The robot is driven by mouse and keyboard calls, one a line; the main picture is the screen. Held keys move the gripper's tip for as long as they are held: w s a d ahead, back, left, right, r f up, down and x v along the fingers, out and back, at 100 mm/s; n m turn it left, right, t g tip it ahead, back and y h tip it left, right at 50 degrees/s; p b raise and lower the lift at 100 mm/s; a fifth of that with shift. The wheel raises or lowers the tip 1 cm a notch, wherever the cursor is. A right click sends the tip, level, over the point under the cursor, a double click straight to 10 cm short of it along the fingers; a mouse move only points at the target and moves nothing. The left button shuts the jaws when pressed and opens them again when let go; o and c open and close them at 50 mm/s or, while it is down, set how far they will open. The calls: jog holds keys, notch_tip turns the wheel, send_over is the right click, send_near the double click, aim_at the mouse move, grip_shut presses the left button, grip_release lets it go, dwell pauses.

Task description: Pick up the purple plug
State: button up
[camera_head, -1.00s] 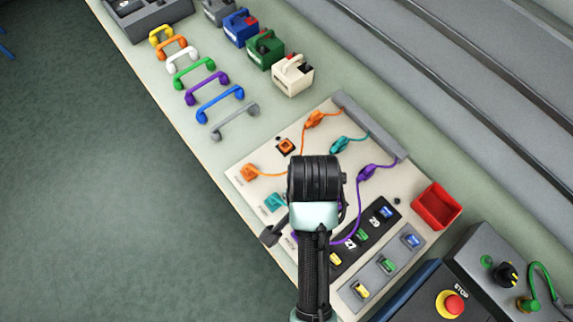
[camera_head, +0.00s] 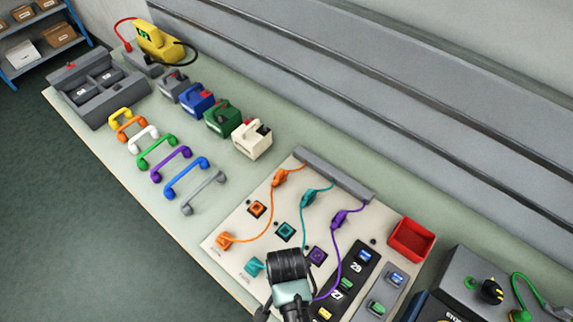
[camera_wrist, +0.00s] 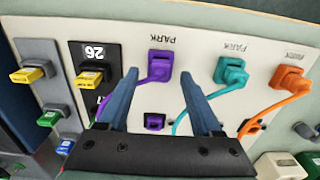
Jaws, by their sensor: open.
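The purple plug (camera_wrist: 160,64) sits at a PARK position on the pale board in the wrist view, with its purple cord running down and left. In the head view my arm hides it. My gripper (camera_wrist: 158,84) is open and empty, its two blue fingers spread either side of the plug's line in the wrist view, with the plug beyond the tips. In the head view my gripper (camera_head: 288,283) is over the board's front part, fingertips hidden. An empty purple socket (camera_wrist: 154,121) shows between the fingers; it is also in the head view (camera_head: 317,256).
A teal plug (camera_wrist: 231,72) and an orange plug (camera_wrist: 288,78) are parked to the right in the wrist view. Yellow plugs (camera_wrist: 28,74) lie left. A purple cord connector (camera_head: 340,217) is near the rail. A red bin (camera_head: 411,240) stands beside the board.

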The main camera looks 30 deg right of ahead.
jog(key=shift+f, duration=0.65)
jog(key=shift+c, duration=0.3)
grip_shut()
